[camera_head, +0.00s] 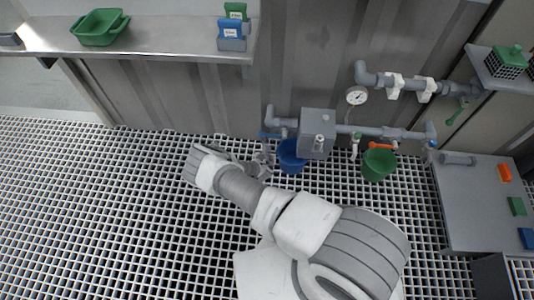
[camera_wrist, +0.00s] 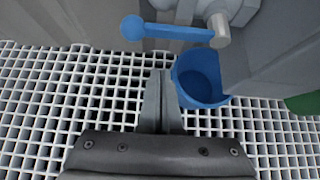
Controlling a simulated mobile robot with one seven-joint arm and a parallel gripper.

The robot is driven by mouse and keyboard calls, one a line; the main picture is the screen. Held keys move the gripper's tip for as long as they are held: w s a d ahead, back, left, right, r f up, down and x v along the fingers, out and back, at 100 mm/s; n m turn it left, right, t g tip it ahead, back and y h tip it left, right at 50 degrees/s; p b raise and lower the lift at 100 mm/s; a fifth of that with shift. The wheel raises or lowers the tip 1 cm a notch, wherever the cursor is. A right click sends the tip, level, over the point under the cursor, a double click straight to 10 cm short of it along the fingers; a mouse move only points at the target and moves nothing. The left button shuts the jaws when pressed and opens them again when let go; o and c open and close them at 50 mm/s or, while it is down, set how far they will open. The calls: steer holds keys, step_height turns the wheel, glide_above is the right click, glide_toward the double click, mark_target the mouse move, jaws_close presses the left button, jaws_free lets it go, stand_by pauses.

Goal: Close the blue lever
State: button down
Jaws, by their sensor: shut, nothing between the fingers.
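The blue lever (camera_head: 268,135) is at the left end of the low grey pipe by the wall. In the wrist view the blue lever (camera_wrist: 172,31) lies roughly level across the top, its round knob end at the left and its grey pivot at the right. My gripper (camera_head: 266,152) is just below the lever in the head view. In the wrist view my gripper (camera_wrist: 158,76) is shut and empty, its fingertips pointing toward the lever with a gap showing between them and it.
A blue bucket (camera_head: 291,158) stands right of my gripper, beneath a grey box (camera_head: 317,133). A grey table (camera_head: 476,205) stands at the right. The grated floor (camera_head: 90,200) at the left is clear.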

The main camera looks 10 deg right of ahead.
mark_target(272, 136)
steer(key=shift+w+d+r+b, duration=0.15)
steer(key=shift+w+r+b, duration=0.1)
steer(key=shift+w, duration=0.25)
steer(key=shift+w+d+r+b, duration=0.2)
steer(key=shift+w, duration=0.35)
steer(key=shift+w+d+r+b, duration=0.15)
steer(key=shift+w+r+b, duration=0.1)
steer(key=shift+w, duration=0.25)
steer(key=shift+r+m+y+p, duration=0.2)
steer(key=shift+m+y+p, duration=0.15)
steer(key=shift+p, duration=0.25)
